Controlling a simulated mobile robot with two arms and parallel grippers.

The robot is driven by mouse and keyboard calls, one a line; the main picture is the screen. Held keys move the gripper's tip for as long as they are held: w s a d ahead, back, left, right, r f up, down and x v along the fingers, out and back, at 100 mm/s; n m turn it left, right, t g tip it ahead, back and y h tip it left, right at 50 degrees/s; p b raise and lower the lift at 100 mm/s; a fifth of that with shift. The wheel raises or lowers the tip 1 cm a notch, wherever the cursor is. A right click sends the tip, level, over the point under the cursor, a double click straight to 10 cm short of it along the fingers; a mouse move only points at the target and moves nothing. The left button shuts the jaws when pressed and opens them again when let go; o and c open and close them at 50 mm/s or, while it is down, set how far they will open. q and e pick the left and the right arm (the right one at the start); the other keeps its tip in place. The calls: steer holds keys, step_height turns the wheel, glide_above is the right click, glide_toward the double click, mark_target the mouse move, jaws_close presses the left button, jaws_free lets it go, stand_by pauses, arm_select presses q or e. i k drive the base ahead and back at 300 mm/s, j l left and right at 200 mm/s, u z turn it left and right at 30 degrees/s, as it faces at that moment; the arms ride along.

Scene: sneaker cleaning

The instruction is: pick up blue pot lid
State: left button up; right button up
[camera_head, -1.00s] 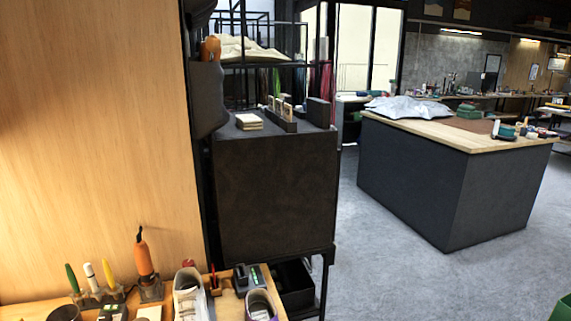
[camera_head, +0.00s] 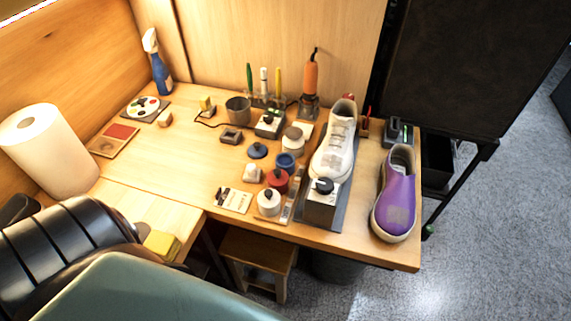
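The blue pot lid (camera_head: 257,151) is a small dark blue disc with a knob. It lies on the wooden workbench (camera_head: 190,165), up and left of the blue pot (camera_head: 287,163). The blue pot appears open at the top, its inside dark. Neither of my grippers is in view.
A white sneaker (camera_head: 336,145) and a purple shoe (camera_head: 395,200) stand to the right. A grey cup (camera_head: 238,109), small blocks and an orange-handled tool (camera_head: 310,78) surround the lid. A paper roll (camera_head: 50,150) stands left. Bench left of the lid is fairly clear.

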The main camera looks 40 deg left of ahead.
mark_target(256, 150)
steer(key=u, duration=1.3)
